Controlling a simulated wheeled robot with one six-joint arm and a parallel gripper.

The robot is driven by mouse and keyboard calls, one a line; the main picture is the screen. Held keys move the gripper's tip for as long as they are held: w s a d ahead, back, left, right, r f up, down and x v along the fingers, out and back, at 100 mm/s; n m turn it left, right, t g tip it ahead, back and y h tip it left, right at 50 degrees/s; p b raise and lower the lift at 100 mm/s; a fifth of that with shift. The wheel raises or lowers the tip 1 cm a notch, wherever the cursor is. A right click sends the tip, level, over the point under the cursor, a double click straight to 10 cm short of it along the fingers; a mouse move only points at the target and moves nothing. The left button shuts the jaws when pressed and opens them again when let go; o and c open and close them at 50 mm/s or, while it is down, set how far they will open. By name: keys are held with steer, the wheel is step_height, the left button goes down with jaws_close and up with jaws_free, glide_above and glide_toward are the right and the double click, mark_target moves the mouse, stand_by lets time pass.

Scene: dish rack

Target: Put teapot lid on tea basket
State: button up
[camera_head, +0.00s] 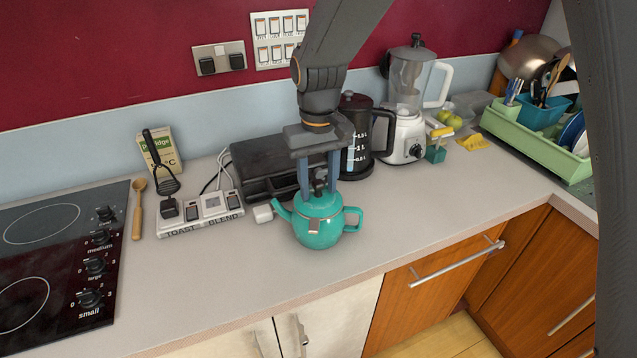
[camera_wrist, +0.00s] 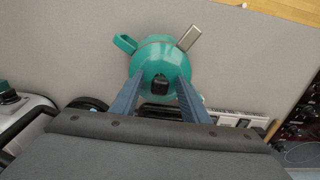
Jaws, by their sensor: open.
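The teal teapot (camera_head: 320,236) stands upright on the counter, handle to the right and spout to the left in the head view. Its teal lid (camera_wrist: 170,58) with a dark knob (camera_wrist: 160,85) is over the teapot's opening; I cannot tell whether it is fully seated. A metallic tab (camera_wrist: 188,38), apparently the tea basket's handle, sticks out from under the lid's edge; it also shows at the teapot's front (camera_head: 314,227). The rest of the basket is hidden. My gripper (camera_head: 319,186) points down over the lid, its blue fingers open on either side of the knob, with gaps visible.
A black toaster (camera_head: 262,168) stands close behind my gripper, with a dark kettle (camera_head: 354,130) and blender (camera_head: 405,130) to the right. A switch panel (camera_head: 205,212) lies left of the teapot. The counter in front is clear.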

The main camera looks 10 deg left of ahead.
steer(key=shift+r, duration=0.1)
steer(key=shift+r+b, duration=1.3)
steer(key=shift+r, duration=2.55)
steer(key=s+d+f+m+b, duration=0.1)
steer(key=s+d+f+m, duration=0.1)
steer(key=d+f, duration=0.3)
steer(key=s+d+f+m+t+b, duration=0.1)
steer(key=s+d+f, duration=0.3)
steer(key=d, duration=1)
steer(key=s+d+f+m+b, duration=0.3)
steer(key=d+f, duration=0.3)
steer(key=d, duration=0.3)
steer(key=shift+d+f, duration=0.15)
steer(key=shift+f, duration=0.1)
